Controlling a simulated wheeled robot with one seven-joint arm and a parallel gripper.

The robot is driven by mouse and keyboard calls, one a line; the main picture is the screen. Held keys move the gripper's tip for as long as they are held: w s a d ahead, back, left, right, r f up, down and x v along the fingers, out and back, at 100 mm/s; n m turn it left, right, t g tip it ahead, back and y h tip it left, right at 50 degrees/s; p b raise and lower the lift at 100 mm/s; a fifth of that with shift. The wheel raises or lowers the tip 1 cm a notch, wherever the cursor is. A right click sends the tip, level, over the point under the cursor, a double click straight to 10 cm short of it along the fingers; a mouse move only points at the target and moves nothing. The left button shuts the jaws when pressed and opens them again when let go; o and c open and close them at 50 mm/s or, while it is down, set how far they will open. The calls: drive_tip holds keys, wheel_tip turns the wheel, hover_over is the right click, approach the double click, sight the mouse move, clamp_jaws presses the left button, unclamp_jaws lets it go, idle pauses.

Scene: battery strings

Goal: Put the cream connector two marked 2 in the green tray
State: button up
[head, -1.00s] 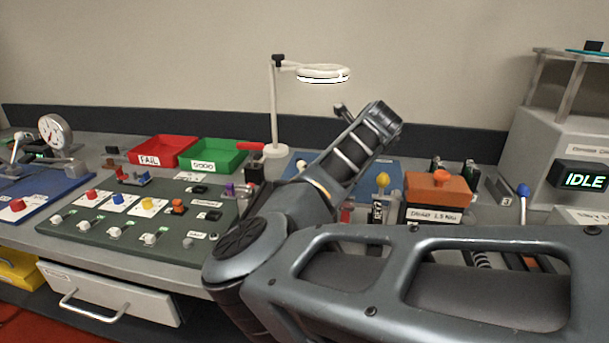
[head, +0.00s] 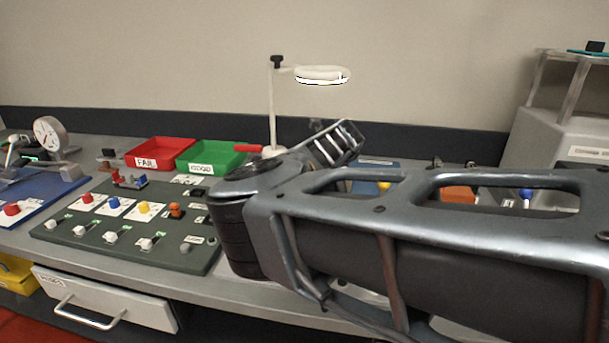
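The green tray (head: 226,162) stands at the back of the bench with a white label on its front, and its visible inside looks empty. I cannot make out a cream connector marked 2; my arm covers much of the bench's middle and right. My gripper's fingers do not show. My arm crosses from the right, with its elbow at the front right of the tray and a link pointing up and back behind it.
A red tray (head: 158,149) marked FAIL stands left of the green one. A lamp (head: 274,105) rises just right of the green tray. A dark green board (head: 85,243) carries several coloured knobs and pale levers. A gauge (head: 48,135) stands far left.

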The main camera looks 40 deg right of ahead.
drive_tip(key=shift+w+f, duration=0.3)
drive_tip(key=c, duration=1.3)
